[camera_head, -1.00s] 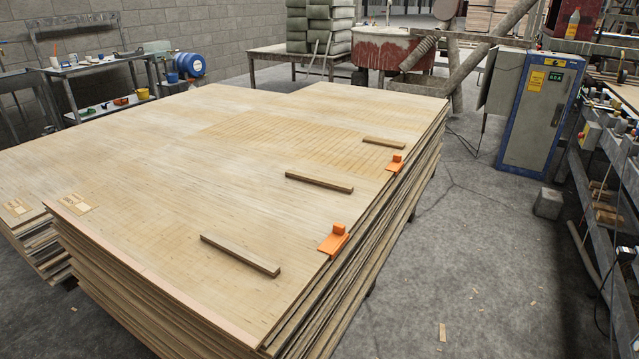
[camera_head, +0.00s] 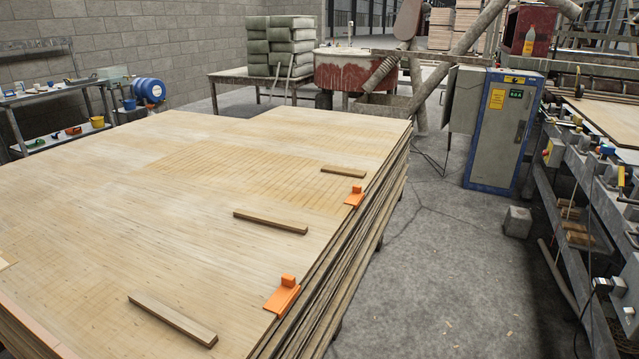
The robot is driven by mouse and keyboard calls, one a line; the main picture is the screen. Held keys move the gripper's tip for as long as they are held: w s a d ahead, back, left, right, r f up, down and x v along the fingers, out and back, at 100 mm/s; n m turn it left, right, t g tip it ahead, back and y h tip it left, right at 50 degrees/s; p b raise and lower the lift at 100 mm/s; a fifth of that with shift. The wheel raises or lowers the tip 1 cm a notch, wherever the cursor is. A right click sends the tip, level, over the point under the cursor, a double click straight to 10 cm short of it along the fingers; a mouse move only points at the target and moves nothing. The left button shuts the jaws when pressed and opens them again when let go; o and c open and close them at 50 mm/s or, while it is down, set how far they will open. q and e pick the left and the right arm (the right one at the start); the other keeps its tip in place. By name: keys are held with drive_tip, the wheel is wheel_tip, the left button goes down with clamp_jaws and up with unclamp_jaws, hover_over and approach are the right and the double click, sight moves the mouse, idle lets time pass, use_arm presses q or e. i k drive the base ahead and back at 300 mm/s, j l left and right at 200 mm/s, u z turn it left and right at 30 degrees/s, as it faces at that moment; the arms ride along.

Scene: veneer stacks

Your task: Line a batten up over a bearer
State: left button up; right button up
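Three wooden strips lie flat and apart on the big veneer stack (camera_head: 90,190). The near strip (camera_head: 172,319) is at the lower left, the middle strip (camera_head: 270,221) is further back, and the far strip (camera_head: 343,172) is smallest in view. I cannot tell which is the batten and which are bearers. An orange block piece (camera_head: 283,296) sits on the stack's right edge beside the near strip. A second orange piece (camera_head: 354,197) sits on the same edge near the far strip. Neither of my grippers shows in the head view.
Grey floor (camera_head: 440,280) lies open right of the stack. A blue-grey cabinet (camera_head: 497,130) stands beyond it, with a small grey block (camera_head: 517,222) on the floor. A machine frame (camera_head: 585,220) lines the right side. A shelf bench (camera_head: 60,105) stands at the left.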

sight(301, 229)
drive_tip(key=i+l+z, duration=0.3)
drive_tip(key=i, duration=0.3)
drive_tip(key=i+j+z, duration=0.1)
drive_tip(key=i+z, duration=0.2)
drive_tip(key=i, duration=0.3)
drive_tip(key=i+u, duration=0.25)
drive_tip(key=i, duration=0.15)
drive_tip(key=i+l+u, duration=0.5)
drive_tip(key=i, duration=0.2)
drive_tip(key=i+l+u, duration=0.2)
drive_tip(key=u, duration=0.25)
drive_tip(key=i+l+u, duration=0.55)
drive_tip(key=u, duration=0.3)
drive_tip(key=i+l+u, duration=0.15)
drive_tip(key=l+u, duration=0.25)
drive_tip(key=l, duration=0.15)
